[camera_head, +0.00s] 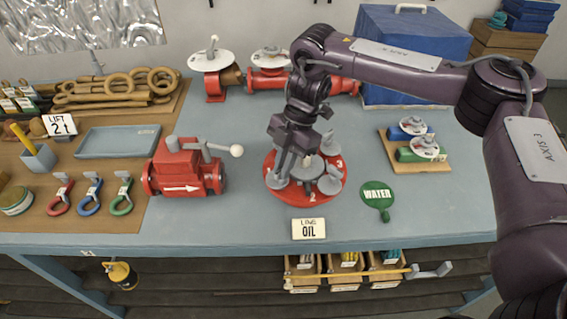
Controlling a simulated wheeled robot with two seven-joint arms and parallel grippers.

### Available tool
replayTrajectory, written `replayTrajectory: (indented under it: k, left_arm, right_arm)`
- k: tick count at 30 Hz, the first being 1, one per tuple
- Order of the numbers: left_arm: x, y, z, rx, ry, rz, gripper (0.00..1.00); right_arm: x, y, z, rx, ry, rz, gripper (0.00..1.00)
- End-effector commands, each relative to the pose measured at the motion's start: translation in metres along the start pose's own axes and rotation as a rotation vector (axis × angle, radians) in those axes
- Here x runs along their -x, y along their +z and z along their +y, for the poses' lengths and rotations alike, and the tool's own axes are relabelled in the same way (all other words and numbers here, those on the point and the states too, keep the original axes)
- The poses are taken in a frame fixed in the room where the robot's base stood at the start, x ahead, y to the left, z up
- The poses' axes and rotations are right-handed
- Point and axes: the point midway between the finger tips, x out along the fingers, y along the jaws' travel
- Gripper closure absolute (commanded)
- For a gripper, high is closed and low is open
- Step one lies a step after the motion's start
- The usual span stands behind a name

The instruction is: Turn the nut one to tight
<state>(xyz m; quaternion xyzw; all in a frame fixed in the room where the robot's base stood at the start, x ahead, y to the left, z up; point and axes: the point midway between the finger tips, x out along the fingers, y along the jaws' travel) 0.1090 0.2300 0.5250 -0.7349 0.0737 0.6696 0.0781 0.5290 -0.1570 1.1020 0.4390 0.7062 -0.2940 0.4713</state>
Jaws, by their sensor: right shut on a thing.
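A round red flange plate (305,195) lies on the bench. It carries a grey raised centre and several grey wing nuts. The numbers 2 and 3 show at its front and right. My right gripper (287,167) reaches down over the left part of the plate, its fingers shut on the grey nut (277,181) there, which I take as nut one. Its number is hidden. One grey nut (328,184) stands at the front right and another (330,144) at the back right. My left gripper is out of view.
A red valve (183,172) with a lever stands left of the plate. Red pipe fittings (270,80) and a blue case (410,50) stand behind. The right bench front is clear.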

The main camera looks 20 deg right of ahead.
Motion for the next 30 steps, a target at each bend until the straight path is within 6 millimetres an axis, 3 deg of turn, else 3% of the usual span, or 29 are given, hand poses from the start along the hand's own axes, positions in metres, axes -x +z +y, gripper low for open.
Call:
replayTrajectory:
  k: [17,30]
  left_arm:
    - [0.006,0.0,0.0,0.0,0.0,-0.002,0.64]
    - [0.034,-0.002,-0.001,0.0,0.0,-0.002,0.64]
  right_arm:
    - [0.001,-0.002,-0.003,-0.425,0.177,0.004,1.0]
    - [0.004,-0.005,-0.005,-0.811,0.338,0.004,1.0]
